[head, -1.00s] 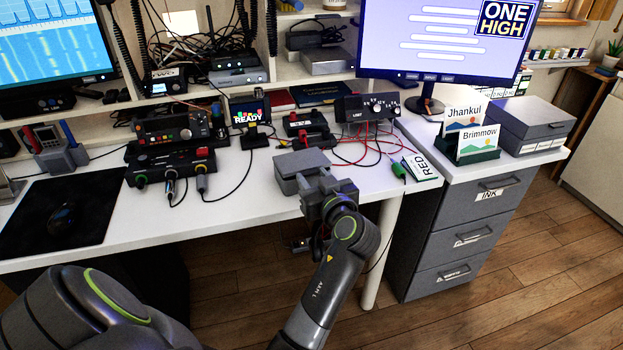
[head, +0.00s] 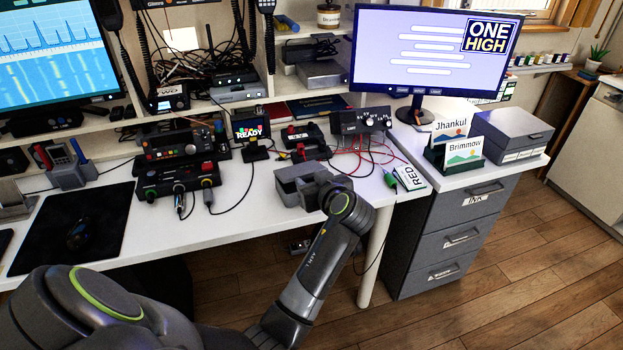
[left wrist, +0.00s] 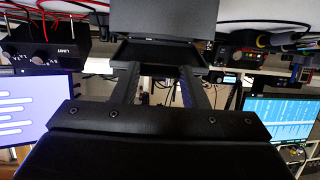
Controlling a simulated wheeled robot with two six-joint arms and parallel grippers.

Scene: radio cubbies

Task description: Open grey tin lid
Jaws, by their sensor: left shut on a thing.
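The grey tin (head: 287,190) stands near the front edge of the white desk, in the middle of the head view. My left gripper (head: 318,186) is at the tin's right side, partly hidden by its own wrist. In the left wrist view my left gripper's fingers (left wrist: 158,76) reach to a dark flat edge of the tin (left wrist: 158,50) and are shut on it. A dark panel of the tin (left wrist: 165,18) shows above that edge. I cannot tell how far the lid is raised. My right gripper is not in view.
A black box with red cables (head: 360,121) is behind right. A grey drawer unit (head: 450,240) stands at the right.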

